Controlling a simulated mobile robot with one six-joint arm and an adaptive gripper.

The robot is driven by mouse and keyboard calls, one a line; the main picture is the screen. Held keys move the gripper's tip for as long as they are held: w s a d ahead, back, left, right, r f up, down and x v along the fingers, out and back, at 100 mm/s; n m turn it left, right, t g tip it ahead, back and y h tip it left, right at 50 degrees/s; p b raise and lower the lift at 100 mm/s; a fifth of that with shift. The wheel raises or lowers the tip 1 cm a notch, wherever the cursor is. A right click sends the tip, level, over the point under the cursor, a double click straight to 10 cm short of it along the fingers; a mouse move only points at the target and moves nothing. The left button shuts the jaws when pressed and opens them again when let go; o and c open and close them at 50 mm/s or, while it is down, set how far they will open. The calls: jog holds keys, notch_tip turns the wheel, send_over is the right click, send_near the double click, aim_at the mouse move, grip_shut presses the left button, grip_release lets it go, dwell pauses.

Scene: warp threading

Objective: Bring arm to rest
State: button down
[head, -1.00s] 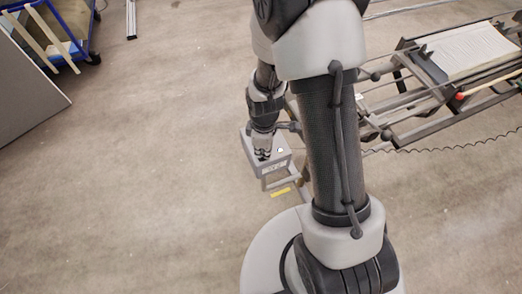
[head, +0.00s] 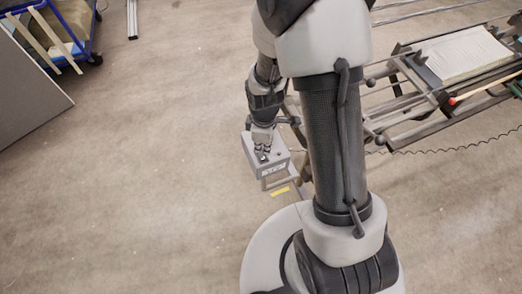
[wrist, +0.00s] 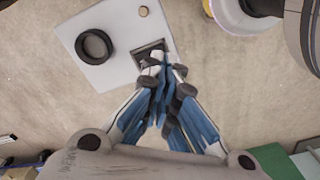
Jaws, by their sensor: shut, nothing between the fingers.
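My gripper (head: 262,155) is over the top of a small grey box (head: 274,167) in the head view. In the wrist view my gripper (wrist: 160,64) has its blue-sided fingers brought together, with nothing between them. The fingertips overlap a dark square (wrist: 150,50) in the light grey top (wrist: 111,72) of the box. I cannot tell whether they touch it. My arm column hides part of the scene in the head view.
A loom-like frame with white threads (head: 463,54) stands at the upper right. A blue cart (head: 90,48) and a grey panel (head: 27,90) are at the upper left. A yellow mark (head: 280,191) is below the box. The floor at left is clear.

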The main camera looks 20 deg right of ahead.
jog(key=shift+r+p, duration=0.35)
jog(key=shift+r, duration=0.35)
jog(key=shift+r, duration=0.1)
notch_tip(320, 180, up, 18)
jog(key=s+m+t, duration=0.2)
jog(key=s+m, duration=0.1)
jog(key=m, duration=0.2)
jog(key=s+r+m+t, duration=0.2)
jog(key=s+r+m, duration=0.5)
jog(key=s+r, duration=0.4)
jog(key=shift+s+r+t, duration=0.2)
jog(key=shift+s+t, duration=0.1)
jog(key=shift+s, duration=0.25)
